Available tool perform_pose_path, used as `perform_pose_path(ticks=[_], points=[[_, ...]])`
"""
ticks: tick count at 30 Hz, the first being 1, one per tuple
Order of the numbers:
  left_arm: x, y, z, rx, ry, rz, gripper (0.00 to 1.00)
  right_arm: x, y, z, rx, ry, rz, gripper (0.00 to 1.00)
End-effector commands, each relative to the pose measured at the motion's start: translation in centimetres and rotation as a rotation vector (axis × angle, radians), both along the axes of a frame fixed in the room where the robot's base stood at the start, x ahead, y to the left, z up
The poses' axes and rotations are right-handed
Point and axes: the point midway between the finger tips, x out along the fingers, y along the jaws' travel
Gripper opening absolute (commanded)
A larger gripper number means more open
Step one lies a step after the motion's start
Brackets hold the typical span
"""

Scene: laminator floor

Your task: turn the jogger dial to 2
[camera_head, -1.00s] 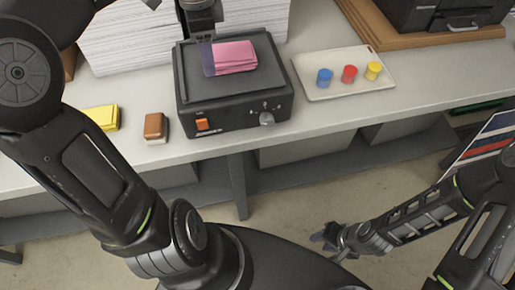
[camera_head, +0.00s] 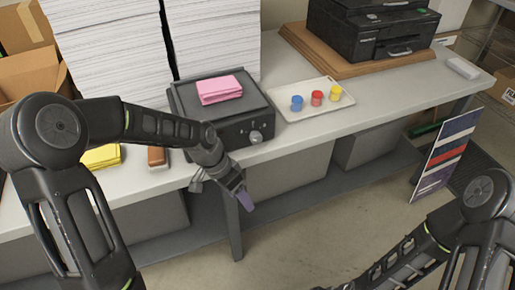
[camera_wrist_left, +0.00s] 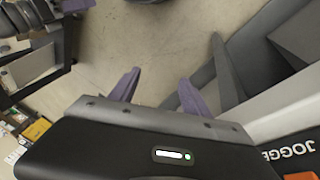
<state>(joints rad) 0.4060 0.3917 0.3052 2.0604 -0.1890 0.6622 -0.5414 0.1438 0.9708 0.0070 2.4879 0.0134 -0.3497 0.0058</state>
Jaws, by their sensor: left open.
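The jogger (camera_head: 197,102) is a dark box on the bench with a pink paper stack on its top. Its grey dial (camera_head: 255,137) is on the front panel, right of my left arm; its setting is too small to read. My left gripper (camera_head: 240,199) hangs in front of the bench edge, below and left of the dial, touching nothing visible. In the left wrist view its purple fingers (camera_wrist_left: 158,78) are apart and empty over the floor. The jogger's front lettering (camera_wrist_left: 291,151) shows there at the right. My left forearm hides the panel's left part. My right gripper is out of view.
A tray (camera_head: 291,115) with blue, red and yellow pots stands right of the jogger. Tall paper stacks (camera_head: 105,50) are behind it. A yellow pad (camera_head: 101,158) and a brown block (camera_head: 156,157) lie left. A printer (camera_head: 375,30) stands at the back right.

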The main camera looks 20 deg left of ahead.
Motion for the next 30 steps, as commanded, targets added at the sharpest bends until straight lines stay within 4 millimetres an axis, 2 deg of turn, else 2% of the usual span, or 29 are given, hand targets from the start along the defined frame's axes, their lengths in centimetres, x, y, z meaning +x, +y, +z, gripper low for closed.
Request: perform_pose_path(ticks=[1,5,8,9,12,15,18,26,30], points=[[-1.0,-1.7,-2.5,-0.026,0.027,0.035,0.55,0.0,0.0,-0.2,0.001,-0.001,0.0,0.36],[-3.9,-5.7,-8.6,-0.081,0.09,0.177,0.55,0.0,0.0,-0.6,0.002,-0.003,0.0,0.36],[-7.9,-8.6,-13.6,-0.102,0.156,0.315,0.55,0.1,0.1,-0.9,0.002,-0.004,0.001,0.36],[-9.8,-9.5,-15.5,-0.102,0.183,0.378,0.55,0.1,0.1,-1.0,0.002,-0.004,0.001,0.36],[-14.4,-10.6,-19.1,-0.082,0.233,0.518,0.55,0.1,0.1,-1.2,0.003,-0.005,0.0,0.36],[-17.4,-10.7,-21.0,-0.056,0.255,0.613,0.55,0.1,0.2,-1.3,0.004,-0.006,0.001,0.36],[-18.8,-10.5,-21.7,-0.041,0.26,0.658,0.55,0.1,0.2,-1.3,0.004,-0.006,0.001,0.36],[-18.9,-10.4,-21.8,-0.04,0.257,0.673,0.55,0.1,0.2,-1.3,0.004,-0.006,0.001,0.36],[-18.9,-10.4,-21.8,-0.04,0.257,0.672,0.45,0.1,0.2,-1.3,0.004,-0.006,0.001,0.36]])
